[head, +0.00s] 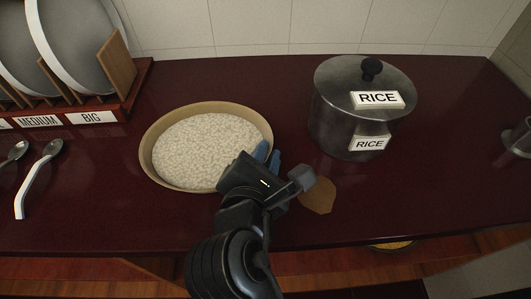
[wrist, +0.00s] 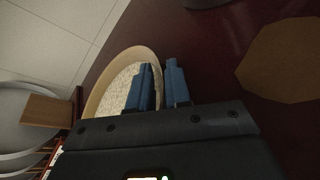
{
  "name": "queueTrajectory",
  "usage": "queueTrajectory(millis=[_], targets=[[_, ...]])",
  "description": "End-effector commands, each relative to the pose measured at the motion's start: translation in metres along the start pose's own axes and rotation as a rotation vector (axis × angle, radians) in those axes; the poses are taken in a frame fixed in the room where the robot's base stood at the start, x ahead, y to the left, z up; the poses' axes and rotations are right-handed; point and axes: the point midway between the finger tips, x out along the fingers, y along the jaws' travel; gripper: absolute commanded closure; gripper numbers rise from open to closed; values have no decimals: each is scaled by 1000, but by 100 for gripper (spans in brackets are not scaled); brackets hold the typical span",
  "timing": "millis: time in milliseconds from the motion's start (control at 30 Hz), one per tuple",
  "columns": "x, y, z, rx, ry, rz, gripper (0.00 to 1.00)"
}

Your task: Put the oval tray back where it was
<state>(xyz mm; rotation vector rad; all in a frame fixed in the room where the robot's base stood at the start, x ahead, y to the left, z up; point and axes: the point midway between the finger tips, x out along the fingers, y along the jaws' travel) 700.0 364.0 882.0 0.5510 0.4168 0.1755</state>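The oval tray (head: 154,168) is tan-rimmed and full of pale, speckled, rice-like grains. It is on the dark red counter, left of the pot. My gripper (head: 268,156) is at the tray's right edge, with its blue fingers pointing down at the rim. In the wrist view the tray (wrist: 97,99) lies beyond the fingers. My gripper (wrist: 159,88) has a narrow gap between its fingers, one finger on the grain side and one on the outer side of the rim. Whether they press on the rim is unclear. My gripper hides part of the tray's lower right.
A lidded metal pot (head: 335,115) labelled RICE stands to the right. A flat brown patch (head: 318,196) lies right of my gripper; it also shows in the wrist view (wrist: 283,62). A plate rack (head: 128,92) and spoons (head: 40,177) are left. The right counter is mostly clear.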

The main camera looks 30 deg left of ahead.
Motion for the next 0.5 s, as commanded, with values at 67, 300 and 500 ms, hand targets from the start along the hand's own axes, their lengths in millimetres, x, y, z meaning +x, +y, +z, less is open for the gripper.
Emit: queueTrajectory(millis=[67,300,500], targets=[[0,0,0,0,0,0,82],[-21,1,2,0,1,1,82],[-62,2,2,0,2,1,82]])
